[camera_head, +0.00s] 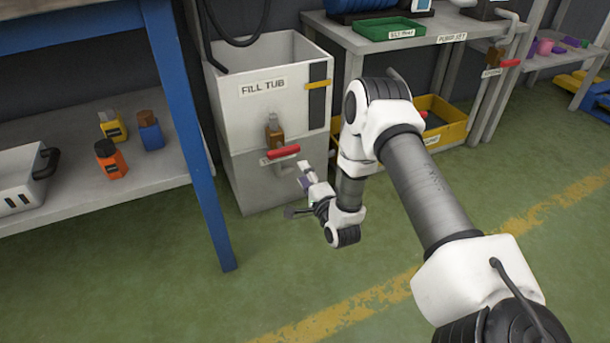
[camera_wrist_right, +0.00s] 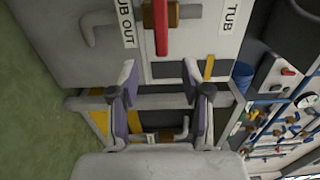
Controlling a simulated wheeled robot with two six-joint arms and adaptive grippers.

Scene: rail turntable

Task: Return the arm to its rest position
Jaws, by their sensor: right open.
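My right arm reaches in from the lower right in the head view. Its gripper (camera_head: 298,198) is in front of the fill tub (camera_head: 253,140), a little below the red valve handle (camera_head: 284,152). In the right wrist view the two fingers of the gripper (camera_wrist_right: 164,85) stand apart with nothing between them. The red handle also shows in the wrist view (camera_wrist_right: 161,28), beyond the fingertips and apart from them. It sits on a brass valve (camera_wrist_right: 184,12) on the tub's front. My left gripper is not in view.
A blue-legged bench (camera_head: 185,110) with several small bottles on its lower shelf stands at the left. A yellow bin (camera_head: 447,128) is under the shelf with the green tray (camera_head: 390,29), behind my arm. The green floor (camera_head: 200,300) in front is clear.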

